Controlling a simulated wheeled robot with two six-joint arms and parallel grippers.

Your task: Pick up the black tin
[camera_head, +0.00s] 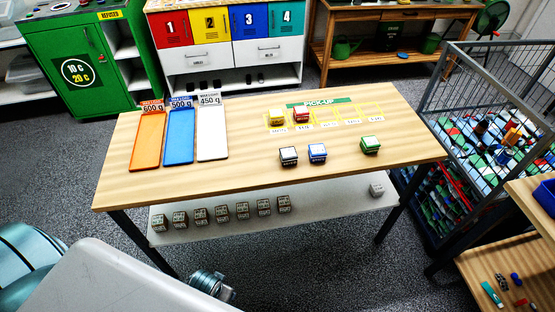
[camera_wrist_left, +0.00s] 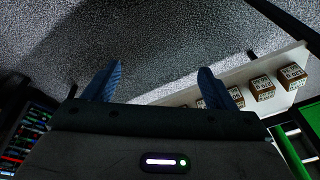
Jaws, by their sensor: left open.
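The black tin (camera_head: 288,156), dark-sided with a pale top, stands on the wooden table near its middle, in front of the pick-up area. A blue tin (camera_head: 317,153) stands just to its right, and a green tin (camera_head: 370,145) farther right. A yellow tin (camera_head: 277,117) and a red tin (camera_head: 301,114) stand behind, in the yellow-outlined slots. My left gripper (camera_wrist_left: 158,75) shows in the left wrist view with its two blue fingers wide apart and nothing between them. It faces the floor beside the low shelf, away from the tins. My right gripper is not visible.
The wooden table (camera_head: 235,165) has orange (camera_head: 148,140), blue (camera_head: 179,136) and white (camera_head: 212,132) trays at its left. Several small boxes sit on its lower shelf (camera_head: 330,203). A wire cage (camera_head: 490,130) of mixed items stands close at right. The table's front strip is clear.

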